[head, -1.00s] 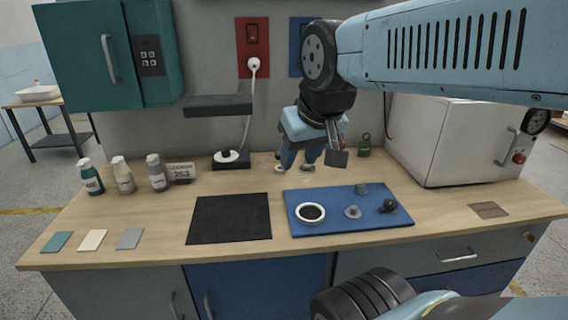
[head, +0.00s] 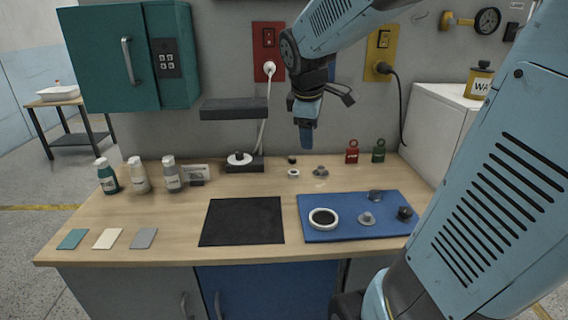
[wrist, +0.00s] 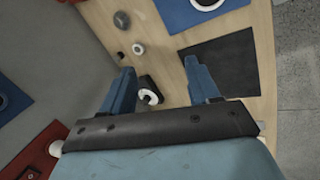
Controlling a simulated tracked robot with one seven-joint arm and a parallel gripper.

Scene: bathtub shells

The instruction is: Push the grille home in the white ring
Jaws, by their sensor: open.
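The white ring (head: 311,219) lies on the blue mat (head: 345,233) at the right of the bench; its inside is dark. I cannot tell whether that dark inside is the grille. The ring is cut off at the top edge of the wrist view (wrist: 208,6). My gripper (head: 306,145) hangs above the back of the bench, behind and above the blue mat, pointing down. In the wrist view its two blue fingers (wrist: 162,88) are wide apart, touching nothing. A white disc on a dark base (wrist: 148,97) shows beyond them.
Grey pieces (head: 367,219) and a dark knob (head: 404,213) share the mat. A black mat (head: 242,222) lies to its left. A small white ring (head: 293,174) and grey knob (head: 320,171) stand behind. A shelf block (head: 234,108) juts from the wall.

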